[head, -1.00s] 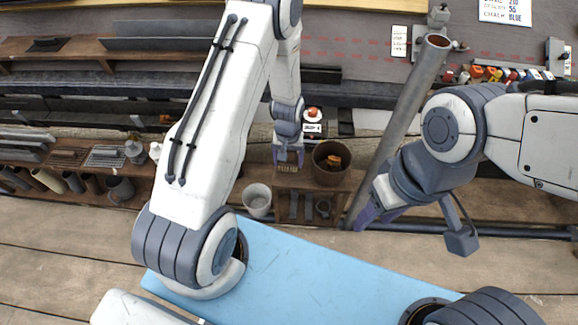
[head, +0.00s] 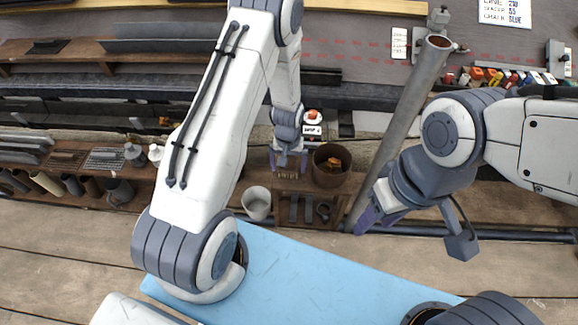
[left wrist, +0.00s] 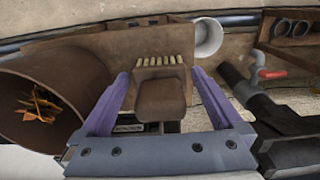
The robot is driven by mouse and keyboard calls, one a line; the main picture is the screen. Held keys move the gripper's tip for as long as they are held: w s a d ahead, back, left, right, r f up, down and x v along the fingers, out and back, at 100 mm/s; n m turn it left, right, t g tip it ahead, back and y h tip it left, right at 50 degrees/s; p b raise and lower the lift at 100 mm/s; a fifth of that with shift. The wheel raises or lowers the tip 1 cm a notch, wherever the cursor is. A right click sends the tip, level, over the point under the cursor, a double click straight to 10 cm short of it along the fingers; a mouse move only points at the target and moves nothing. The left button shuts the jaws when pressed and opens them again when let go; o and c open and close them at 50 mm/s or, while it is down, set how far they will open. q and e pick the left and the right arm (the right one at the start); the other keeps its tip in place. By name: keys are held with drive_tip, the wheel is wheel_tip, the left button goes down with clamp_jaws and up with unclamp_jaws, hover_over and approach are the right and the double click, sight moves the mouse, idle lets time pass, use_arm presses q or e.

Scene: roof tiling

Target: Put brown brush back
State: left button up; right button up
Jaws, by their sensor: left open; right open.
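A brown block with a row of short cream bristles, which looks like the brown brush (left wrist: 162,98), shows in the left wrist view. It lies between the two purple fingers of my open left gripper (left wrist: 160,78), with a visible gap on each side. In the head view my left gripper (head: 288,160) points down over the wooden shelf, and the cream bristles (head: 287,174) show just below its fingers. Whether the brush rests on the shelf is hard to tell. My right gripper (head: 370,214) is open beside the slanted grey pipe, far from the brush.
A rusty brown bucket (head: 327,178) with orange scraps stands close to the right of my left gripper. It also shows in the left wrist view (left wrist: 86,78). A pale cup (head: 257,203) stands to the left. A slanted grey pipe (head: 402,118) rises between my arms.

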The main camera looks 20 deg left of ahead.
use_arm(q)
wheel_tip(320, 180, up, 11)
drive_tip(key=p, duration=0.4)
drive_tip(key=shift+f, duration=0.1)
drive_tip(key=s+d+r+m, duration=0.2)
drive_tip(key=s+d+r, duration=0.1)
drive_tip(key=d+r, duration=0.3)
drive_tip(key=s+d+r+m, duration=0.2)
drive_tip(key=s+d+r, duration=0.2)
drive_tip(key=r, duration=0.4)
drive_tip(key=s+d+r+m, duration=0.2)
drive_tip(key=s+r+m, duration=0.1)
drive_tip(key=s, duration=0.5)
drive_tip(key=s+d+r+m+h, duration=0.1)
drive_tip(key=s+d+r+m, duration=0.1)
drive_tip(key=s+r, duration=0.4)
drive_tip(key=shift+s+m, duration=0.8)
drive_tip(key=shift+s, duration=0.4)
drive_tip(key=shift+d, duration=0.1)
wheel_tip(320, 180, up, 30)
drive_tip(key=p, duration=3)
